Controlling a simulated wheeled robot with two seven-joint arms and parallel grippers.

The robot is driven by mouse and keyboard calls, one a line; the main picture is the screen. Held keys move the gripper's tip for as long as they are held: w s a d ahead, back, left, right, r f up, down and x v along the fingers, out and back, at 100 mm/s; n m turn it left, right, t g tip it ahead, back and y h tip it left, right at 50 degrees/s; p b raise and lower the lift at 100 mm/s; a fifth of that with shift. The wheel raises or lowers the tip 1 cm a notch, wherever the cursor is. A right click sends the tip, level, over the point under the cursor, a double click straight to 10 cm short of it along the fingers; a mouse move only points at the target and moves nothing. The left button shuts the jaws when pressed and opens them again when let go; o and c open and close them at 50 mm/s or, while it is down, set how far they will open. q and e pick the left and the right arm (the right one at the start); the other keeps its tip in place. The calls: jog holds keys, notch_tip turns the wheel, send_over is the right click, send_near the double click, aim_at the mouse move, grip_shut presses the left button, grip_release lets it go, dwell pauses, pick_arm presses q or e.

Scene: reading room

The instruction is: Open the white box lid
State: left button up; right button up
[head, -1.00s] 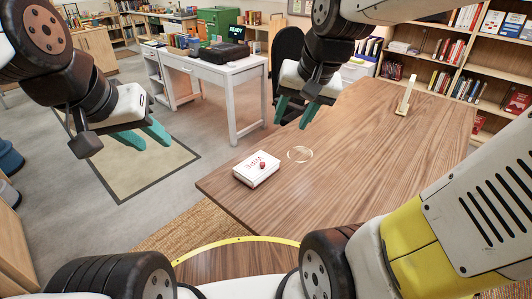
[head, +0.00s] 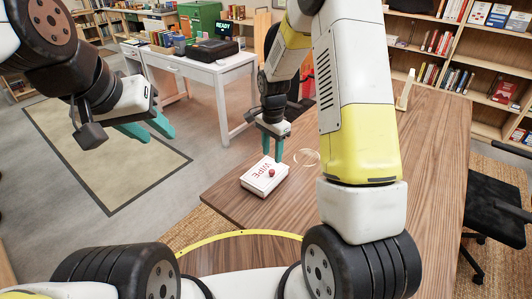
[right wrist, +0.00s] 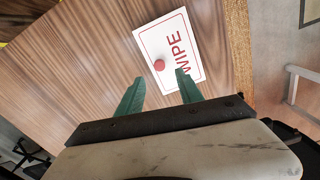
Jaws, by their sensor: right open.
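The white box (head: 264,181) sits closed on the wooden table near its left corner. Its lid carries red "WIPE" lettering and a small red knob (head: 271,173). In the right wrist view the box (right wrist: 183,73) lies beyond the fingertips, with the knob (right wrist: 159,65) near its left edge. My right gripper (head: 272,157) points down above the far edge of the box, open and empty, its teal fingers apart. One finger overlaps the lid in the right wrist view; I cannot tell whether it touches. My left gripper (head: 150,130) is off the table at the left, its fingers apart and empty.
A white desk (head: 200,72) stands behind at the left. A black chair (head: 495,210) is at the right.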

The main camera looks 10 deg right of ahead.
aim_at(272, 171)
notch_tip(272, 171, down, 7)
jog(key=shift+f, duration=0.1)
dwell(0.3)
jog(key=shift+c, duration=0.2)
grip_shut()
jog(key=shift+s, duration=0.1)
dwell(1.1)
